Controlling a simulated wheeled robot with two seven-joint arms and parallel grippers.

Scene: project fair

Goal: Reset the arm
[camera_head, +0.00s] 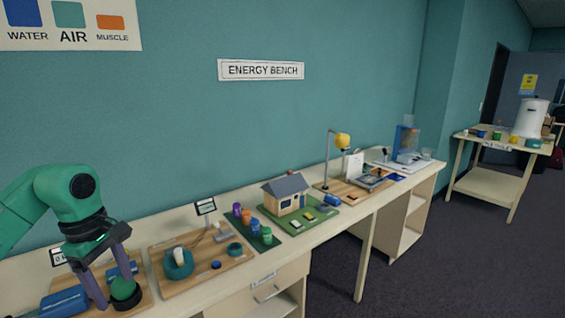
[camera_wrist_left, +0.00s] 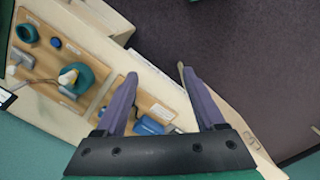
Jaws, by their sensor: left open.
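My left gripper (camera_head: 122,300) is at the lower left of the head view, low over the left end of the bench. Its two purple fingers are apart; in the left wrist view the open jaws (camera_wrist_left: 157,72) have nothing held between their tips. A dark green rounded thing (camera_head: 124,291) shows between the fingers in the head view; I cannot tell whether they touch it. A blue piece (camera_wrist_left: 150,126) shows behind the fingers in the wrist view. My right gripper is not in view.
The long bench (camera_head: 338,214) runs along the teal wall. A board with a teal ring (camera_head: 178,269), several coloured cups (camera_head: 255,228), a model house (camera_head: 286,193) and a yellow lamp (camera_head: 342,141) stand rightward. A side table (camera_head: 490,183) stands far right. Dark floor is clear.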

